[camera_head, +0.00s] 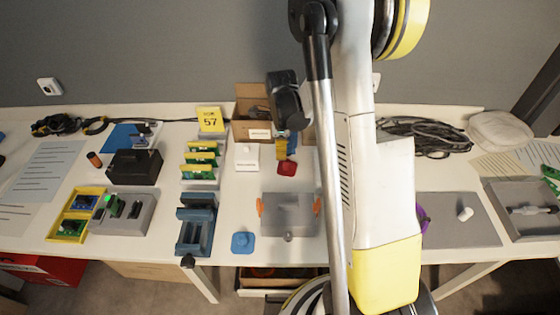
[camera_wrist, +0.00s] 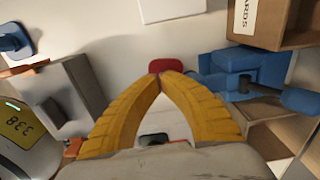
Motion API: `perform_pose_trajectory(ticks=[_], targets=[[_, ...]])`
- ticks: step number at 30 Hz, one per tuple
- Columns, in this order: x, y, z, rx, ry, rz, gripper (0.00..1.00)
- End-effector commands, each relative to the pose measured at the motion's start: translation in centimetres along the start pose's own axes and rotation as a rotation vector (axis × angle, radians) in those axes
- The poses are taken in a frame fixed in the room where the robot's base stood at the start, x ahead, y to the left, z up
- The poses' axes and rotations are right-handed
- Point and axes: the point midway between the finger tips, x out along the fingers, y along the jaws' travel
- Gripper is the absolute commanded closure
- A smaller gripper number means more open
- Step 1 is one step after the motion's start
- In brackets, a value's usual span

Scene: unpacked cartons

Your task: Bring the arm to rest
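My gripper (camera_wrist: 162,77) shows in the wrist view as two ridged yellow fingers. In the head view my arm (camera_head: 352,150) runs down the middle from the top and hides part of the table. The dark wrist part (camera_head: 285,98) hangs near the open carton.
An open carton (camera_head: 250,97) and blue parts (camera_wrist: 243,80) are close by the gripper. A white box (camera_head: 246,157) and a grey box with orange tabs (camera_head: 289,215) stand near. Cables (camera_head: 425,138) lie right of the arm. The white table (camera_head: 235,195) has small gaps.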

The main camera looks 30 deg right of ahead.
Motion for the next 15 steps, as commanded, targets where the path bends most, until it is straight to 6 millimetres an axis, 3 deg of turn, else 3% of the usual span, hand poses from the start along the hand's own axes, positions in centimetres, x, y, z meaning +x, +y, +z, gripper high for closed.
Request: perform_pose_trajectory(ticks=[6, 15], targets=[[-2.4, 0.0, 0.4, -0.006, -0.003, 0.000, 1.00], [-3.2, 0.2, 0.7, -0.028, -0.006, -0.006, 1.00]])
